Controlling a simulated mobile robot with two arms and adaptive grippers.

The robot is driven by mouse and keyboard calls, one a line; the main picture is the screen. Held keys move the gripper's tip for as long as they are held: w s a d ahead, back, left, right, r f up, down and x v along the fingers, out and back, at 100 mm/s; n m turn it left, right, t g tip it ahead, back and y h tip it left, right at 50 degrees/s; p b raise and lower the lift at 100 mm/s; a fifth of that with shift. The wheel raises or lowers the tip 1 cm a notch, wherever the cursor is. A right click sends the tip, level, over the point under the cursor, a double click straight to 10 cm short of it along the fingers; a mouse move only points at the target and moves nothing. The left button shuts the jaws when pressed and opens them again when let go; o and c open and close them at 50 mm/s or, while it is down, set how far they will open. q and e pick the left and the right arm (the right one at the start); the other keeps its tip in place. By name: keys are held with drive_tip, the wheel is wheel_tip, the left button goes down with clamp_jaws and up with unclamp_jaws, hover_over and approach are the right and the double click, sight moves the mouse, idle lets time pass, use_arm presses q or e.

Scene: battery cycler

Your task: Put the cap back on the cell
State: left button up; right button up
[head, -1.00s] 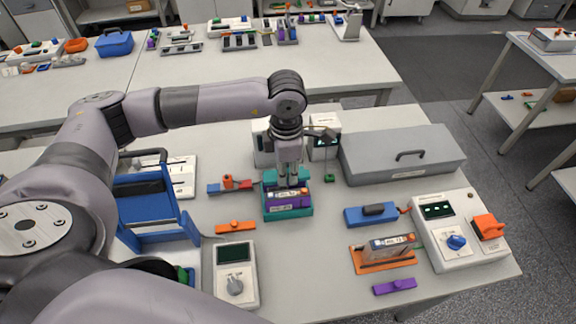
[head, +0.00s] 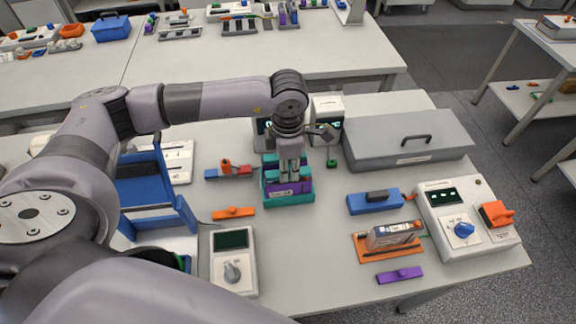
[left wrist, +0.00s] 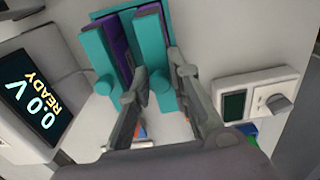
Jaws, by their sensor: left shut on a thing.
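A purple cell (head: 284,191) with a label sits in a teal holder (head: 290,200) near the middle of the table. My left gripper (head: 290,168) points down over it, shut on a teal cap with a round knob (left wrist: 153,55), which shows between its fingers in the left wrist view. A second teal block with a knob (left wrist: 88,62) stands beside it, and purple (left wrist: 120,45) shows between the two. Whether the held cap touches the cell, I cannot tell. My right gripper is not in view.
A grey case (head: 405,138) stands right of the holder, and a blue stand (head: 150,195) left. An orange clip (head: 234,212) lies just left of the holder. A meter (head: 234,262), an orange tray (head: 370,252) with a cell, and a dial unit (head: 467,222) stand nearer.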

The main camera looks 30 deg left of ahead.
use_arm(q)
drive_tip(key=shift+f+b, duration=0.2)
drive_tip(key=shift+b, duration=0.95)
idle(1.6)
drive_tip(key=shift+f+b, duration=0.4)
drive_tip(key=shift+b, duration=0.25)
idle(0.4)
drive_tip(key=o, duration=0.9)
drive_tip(key=shift+o, duration=0.5)
drive_tip(key=o, duration=0.4)
